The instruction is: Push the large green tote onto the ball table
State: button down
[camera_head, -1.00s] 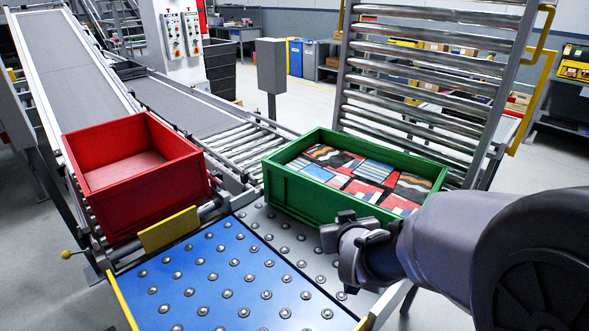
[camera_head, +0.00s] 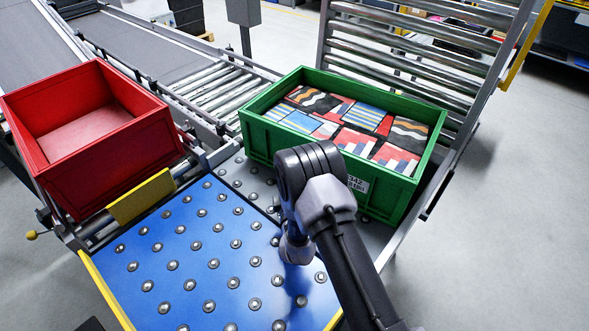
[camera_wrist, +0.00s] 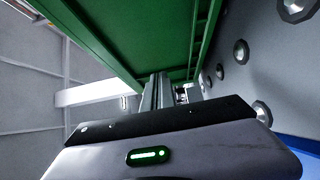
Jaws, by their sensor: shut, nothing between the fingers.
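The large green tote (camera_head: 415,190), filled with striped, patterned packs, stands upright at the right in the head view, beside the raised roller section. The ball table (camera_head: 200,262) has a blue top with steel balls. A grey strip with balls (camera_head: 235,172) lies between the blue top and the tote. My arm crosses in front of the tote's near wall and hides part of it. In the wrist view my gripper (camera_wrist: 166,82) is shut and empty, its fingers close to the green tote's wall. Whether they touch it I cannot tell. The head view does not show the fingertips clearly.
An empty red tote (camera_head: 105,160) stands left of the ball table, behind a yellow plate (camera_head: 141,196). A roller conveyor (camera_head: 215,90) runs in from behind. Raised rollers (camera_head: 415,45) stand behind the green tote. The blue top is clear of totes.

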jog(key=shift+w+d+b, duration=0.55)
jog(key=shift+w+d, duration=1.15)
jog(key=shift+d, duration=0.1)
